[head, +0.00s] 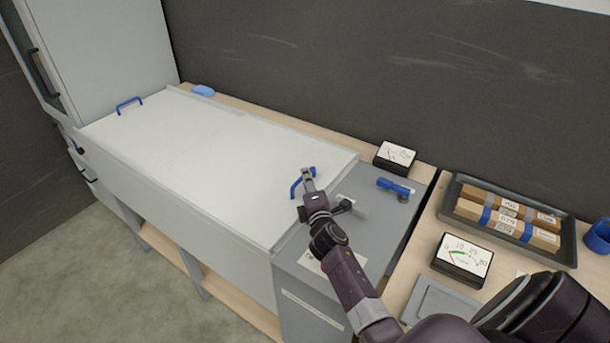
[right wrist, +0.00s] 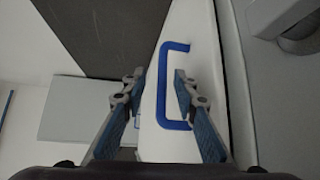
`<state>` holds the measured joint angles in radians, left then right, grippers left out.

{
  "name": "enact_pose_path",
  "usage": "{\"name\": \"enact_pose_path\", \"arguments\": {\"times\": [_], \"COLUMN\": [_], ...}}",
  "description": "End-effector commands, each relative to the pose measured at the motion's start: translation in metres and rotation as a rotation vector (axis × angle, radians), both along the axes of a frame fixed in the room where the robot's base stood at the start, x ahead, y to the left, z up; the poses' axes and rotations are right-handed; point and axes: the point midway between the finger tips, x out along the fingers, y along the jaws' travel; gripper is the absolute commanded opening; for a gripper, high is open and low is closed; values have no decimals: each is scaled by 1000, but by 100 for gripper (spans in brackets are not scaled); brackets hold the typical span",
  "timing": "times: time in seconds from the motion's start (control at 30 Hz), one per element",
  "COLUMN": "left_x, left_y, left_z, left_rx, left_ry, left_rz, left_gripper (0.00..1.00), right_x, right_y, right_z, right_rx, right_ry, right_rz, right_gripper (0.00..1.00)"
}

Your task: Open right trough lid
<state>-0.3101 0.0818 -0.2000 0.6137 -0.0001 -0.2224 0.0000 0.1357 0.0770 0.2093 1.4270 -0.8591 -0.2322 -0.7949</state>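The trough lid (head: 200,165) is a long white panel lying flat and closed over the trough. A blue handle (head: 297,189) stands at its right end, and another blue handle (head: 129,104) is at its far left end. My right gripper (head: 308,178) is at the right handle. In the right wrist view my right gripper (right wrist: 158,85) is open, and the blue handle (right wrist: 165,90) lies between its two fingers, apart from the left finger and close to the right one. Whether it touches is unclear. My left gripper is not in view.
Right of the lid is a grey box top with a blue lever (head: 394,186). A gauge (head: 395,157) stands behind it. Another gauge (head: 462,258) and a dark tray (head: 460,218) of brown packages are on the right table. A dark wall rises behind.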

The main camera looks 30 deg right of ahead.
Motion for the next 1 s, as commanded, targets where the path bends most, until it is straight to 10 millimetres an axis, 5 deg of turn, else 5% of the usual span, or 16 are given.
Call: {"name": "enact_pose_path", "arguments": {"times": [0.23, 0.43, 0.6, 0.87, 1.0], "left_x": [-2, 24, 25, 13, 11], "left_y": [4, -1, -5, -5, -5], "left_z": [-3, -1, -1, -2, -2], "left_rx": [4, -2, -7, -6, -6], "left_ry": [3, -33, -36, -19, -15], "left_rz": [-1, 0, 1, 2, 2], "left_gripper": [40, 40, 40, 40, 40], "right_x": [26, 30, 30, 30, 30], "right_y": [-11, -13, -13, -13, -13], "right_z": [-4, -5, -5, -5, -5], "right_rx": [2, 2, 2, 2, 2], "right_ry": [0, 0, 0, 0, 1], "right_rz": [-2, 0, 0, -1, -2], "right_gripper": [27, 27, 27, 1, 0]}}
